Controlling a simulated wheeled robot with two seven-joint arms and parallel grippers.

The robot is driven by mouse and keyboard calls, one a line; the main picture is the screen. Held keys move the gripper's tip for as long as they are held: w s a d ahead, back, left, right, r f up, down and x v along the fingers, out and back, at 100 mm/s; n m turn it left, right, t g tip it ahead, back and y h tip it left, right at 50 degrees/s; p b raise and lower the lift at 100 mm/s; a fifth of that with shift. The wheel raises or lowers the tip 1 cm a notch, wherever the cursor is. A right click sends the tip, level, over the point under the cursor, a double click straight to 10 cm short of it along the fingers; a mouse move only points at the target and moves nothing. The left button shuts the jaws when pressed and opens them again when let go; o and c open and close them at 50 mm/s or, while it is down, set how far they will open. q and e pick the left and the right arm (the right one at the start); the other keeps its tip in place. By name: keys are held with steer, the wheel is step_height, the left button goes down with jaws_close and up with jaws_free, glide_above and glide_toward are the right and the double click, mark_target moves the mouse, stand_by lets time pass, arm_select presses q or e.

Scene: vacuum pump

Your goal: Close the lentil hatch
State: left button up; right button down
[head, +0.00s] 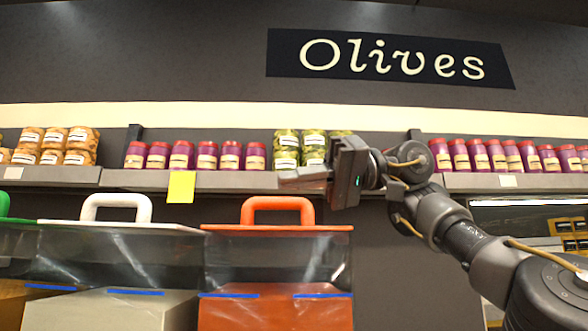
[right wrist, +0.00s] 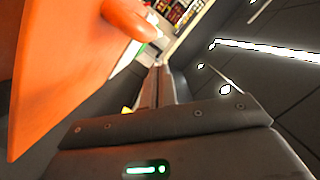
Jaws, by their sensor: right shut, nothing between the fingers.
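Several bins with clear fronts stand at the lower left in the head view. One has an orange lid (head: 225,229) with an arched orange handle (head: 277,203), one a white lid (head: 75,223) with a white handle (head: 116,203), and one a partly cut-off green lid (head: 4,206). No label shows which is the lentil hatch. My right gripper (head: 290,181) is shut and empty, pointing left, and appears just above the orange handle. In the right wrist view an orange panel (right wrist: 60,65) and handle (right wrist: 130,18) fill the left beside the shut fingers (right wrist: 158,88). My left gripper is out of view.
A grey shelf (head: 235,182) with several jars runs behind the bins, close to my right gripper in the picture. A yellow tag (head: 181,187) hangs from its edge. An "Olives" sign (head: 390,58) is on the wall above.

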steer(key=shift+w+d+r+p, duration=0.1)
steer(key=shift+w+r+p, duration=0.2)
steer(key=shift+r, duration=0.2)
steer(key=shift+w+d+r+p, duration=0.1)
steer(key=shift+w+r+p, duration=0.15)
steer(key=shift+r, duration=0.25)
steer(key=shift+w+d+f, duration=0.15)
steer(key=shift+w+d, duration=0.05)
steer(key=shift+d, duration=0.85)
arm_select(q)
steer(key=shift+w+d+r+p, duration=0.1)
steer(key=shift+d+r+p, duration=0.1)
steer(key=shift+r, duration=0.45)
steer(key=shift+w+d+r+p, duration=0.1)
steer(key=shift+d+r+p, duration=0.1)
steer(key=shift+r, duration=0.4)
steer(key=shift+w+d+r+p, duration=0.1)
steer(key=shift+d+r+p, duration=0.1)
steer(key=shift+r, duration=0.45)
arm_select(e)
steer(key=s+v, duration=0.1)
steer(key=v, duration=0.6)
steer(key=shift+w+d, duration=0.25)
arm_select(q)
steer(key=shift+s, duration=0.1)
arm_select(e)
steer(key=shift+d, duration=0.1)
